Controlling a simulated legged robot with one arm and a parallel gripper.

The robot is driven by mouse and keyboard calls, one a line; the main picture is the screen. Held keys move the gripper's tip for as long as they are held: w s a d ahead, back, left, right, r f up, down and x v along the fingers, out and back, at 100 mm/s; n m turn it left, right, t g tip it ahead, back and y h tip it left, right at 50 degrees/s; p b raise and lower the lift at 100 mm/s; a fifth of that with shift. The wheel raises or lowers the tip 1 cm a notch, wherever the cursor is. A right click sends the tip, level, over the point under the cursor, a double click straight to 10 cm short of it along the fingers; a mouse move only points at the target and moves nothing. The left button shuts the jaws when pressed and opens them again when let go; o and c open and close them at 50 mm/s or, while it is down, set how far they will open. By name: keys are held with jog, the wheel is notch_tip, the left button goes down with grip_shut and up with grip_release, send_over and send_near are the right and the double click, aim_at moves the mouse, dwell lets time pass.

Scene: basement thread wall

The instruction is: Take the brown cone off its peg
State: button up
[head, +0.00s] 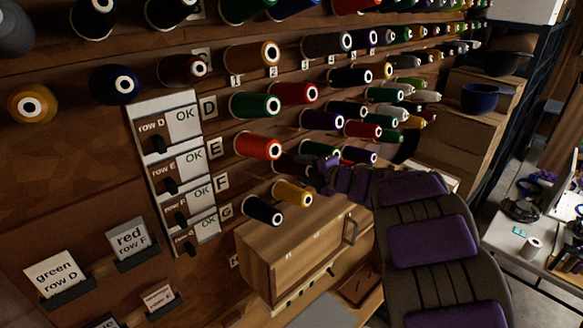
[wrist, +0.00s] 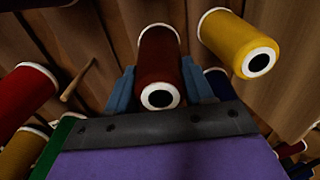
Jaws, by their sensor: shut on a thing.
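The brown cone (wrist: 160,60), a dark reddish-brown thread cone with a white end ring, is in the middle of the wrist view. My gripper (wrist: 159,86) has one blue finger on each side of it and is shut on it. In the head view my gripper (head: 322,169) reaches the thread wall, and a dark cone (head: 288,164) shows just left of it, partly hidden. The cone's far end is close to the wooden wall; whether it still sits on its peg cannot be told.
A yellow cone (wrist: 240,45) is close on the right and a red cone (wrist: 25,95) on the left in the wrist view. A bare wooden peg (wrist: 78,80) sticks out between. Below the wall cones stands a wooden cabinet (head: 290,255); row signs (head: 170,165) hang left.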

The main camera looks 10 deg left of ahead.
jog(key=v, duration=1)
jog(key=shift+s+d, duration=0.25)
jog(key=shift+d, duration=0.15)
jog(key=shift+d, duration=0.1)
dwell(0.4)
jog(key=shift+s+d+r+p, duration=1.2)
jog(key=shift+d+r, duration=0.1)
jog(key=shift+d, duration=0.15)
